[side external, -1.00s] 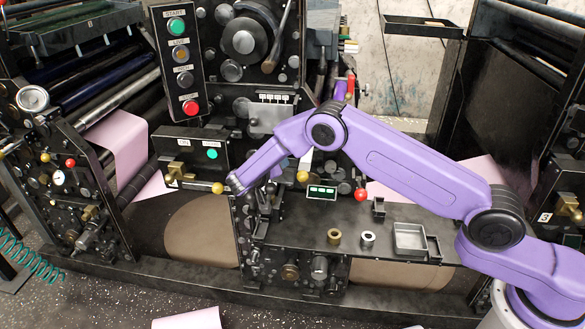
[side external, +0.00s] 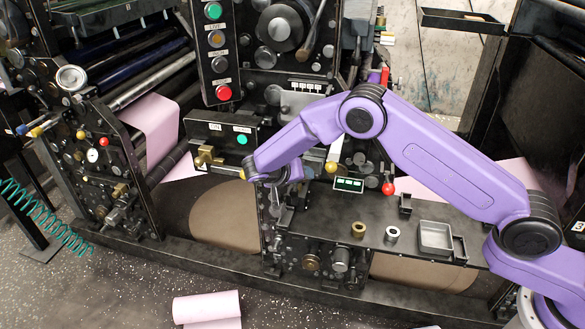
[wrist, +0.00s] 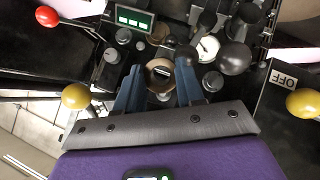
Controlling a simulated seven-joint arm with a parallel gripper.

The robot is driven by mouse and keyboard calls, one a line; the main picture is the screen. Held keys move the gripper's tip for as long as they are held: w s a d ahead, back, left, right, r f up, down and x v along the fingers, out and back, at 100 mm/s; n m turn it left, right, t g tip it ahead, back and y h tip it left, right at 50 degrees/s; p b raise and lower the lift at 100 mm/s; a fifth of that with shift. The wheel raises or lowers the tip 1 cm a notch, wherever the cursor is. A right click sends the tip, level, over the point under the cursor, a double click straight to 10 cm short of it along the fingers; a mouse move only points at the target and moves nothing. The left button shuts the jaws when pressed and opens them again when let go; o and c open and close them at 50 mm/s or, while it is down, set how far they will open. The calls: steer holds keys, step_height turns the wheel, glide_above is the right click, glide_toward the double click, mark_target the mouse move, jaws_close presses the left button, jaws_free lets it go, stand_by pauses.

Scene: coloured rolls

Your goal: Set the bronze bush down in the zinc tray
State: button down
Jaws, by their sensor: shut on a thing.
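My gripper (wrist: 160,82) has its two blue fingers closed on a bronze-brown ring with an open bore, which I take for the bronze bush (wrist: 151,81). In the side view my gripper (side external: 281,208) hangs by the left end of the dark shelf, and the held bush is too small to make out there. The zinc tray (side external: 436,252), a shallow grey square box, stands on the right part of that shelf, well to the right of my gripper. The tray looks empty.
A brass-coloured bush (side external: 358,229) and a silvery bush (side external: 392,233) stand on the shelf between my gripper and the tray. Red (side external: 388,188) and yellow (side external: 331,167) lever knobs stick out along the machine front.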

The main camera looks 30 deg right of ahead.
steer(key=s+d+f+n+g+y, duration=0.1)
steer(key=s+d+f+g+y, duration=0.15)
steer(key=s, duration=0.65)
steer(key=s+d+f+g+y, duration=0.1)
steer(key=s+d+y, duration=0.25)
steer(key=s, duration=0.55)
steer(key=s+d+f+n+g, duration=0.15)
steer(key=d+n, duration=0.25)
steer(key=d, duration=0.4)
steer(key=s+d+f+n+g+y, duration=0.1)
steer(key=s+d+n+g, duration=0.15)
steer(key=d, duration=0.55)
steer(key=s+d+f+n+g, duration=0.1)
steer(key=s+d+n, duration=0.2)
steer(key=d+n, duration=0.35)
steer(key=shift+w+d+f+m+t, duration=0.1)
steer(key=shift+d+f+m, duration=0.25)
steer(key=shift+f, duration=0.8)
steer(key=shift+s+d+f+m+t, duration=0.1)
steer(key=shift+d+f+m, duration=0.2)
steer(key=shift+f, duration=0.8)
steer(key=shift+w+d+f+m+t, duration=0.1)
steer(key=shift+d+f+m, duration=0.2)
steer(key=shift+f, duration=0.85)
steer(key=shift+f, duration=0.55)
steer(key=c, duration=0.6)
jaws_free()
